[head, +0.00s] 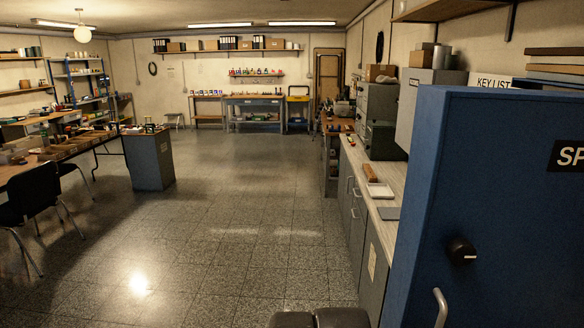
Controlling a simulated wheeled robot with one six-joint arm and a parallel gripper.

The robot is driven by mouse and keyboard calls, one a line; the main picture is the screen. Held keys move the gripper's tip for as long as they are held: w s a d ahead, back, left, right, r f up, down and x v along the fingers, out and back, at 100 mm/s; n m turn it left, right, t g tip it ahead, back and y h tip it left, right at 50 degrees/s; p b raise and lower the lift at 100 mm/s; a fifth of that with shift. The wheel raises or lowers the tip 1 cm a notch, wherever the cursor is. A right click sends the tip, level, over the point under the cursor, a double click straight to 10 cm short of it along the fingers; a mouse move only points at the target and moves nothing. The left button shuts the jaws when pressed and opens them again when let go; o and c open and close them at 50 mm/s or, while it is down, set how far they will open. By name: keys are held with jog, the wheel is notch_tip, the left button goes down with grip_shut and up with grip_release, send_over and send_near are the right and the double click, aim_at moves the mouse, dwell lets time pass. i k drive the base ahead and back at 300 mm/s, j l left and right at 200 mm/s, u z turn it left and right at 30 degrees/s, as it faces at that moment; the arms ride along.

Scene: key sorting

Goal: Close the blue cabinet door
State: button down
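A large blue cabinet door (510,220) fills the lower right of the head view, very close to me. It bears a dark round knob (462,251), a pale metal handle (440,308) cut off by the bottom edge, and a black label (571,155) reading "SP" before the picture cuts it off. Its narrow left edge also shows. The rest of the cabinet is outside the picture or hidden, so I cannot tell how far the door stands open.
A counter (388,203) with grey drawers runs along the right wall behind the blue panel. A grey pedestal (149,160) and a black chair (35,200) stand at the left. The tiled floor (230,220) between is clear.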

aim_at(500, 170)
jog(key=k+l, duration=0.2)
jog(key=z, duration=1.15)
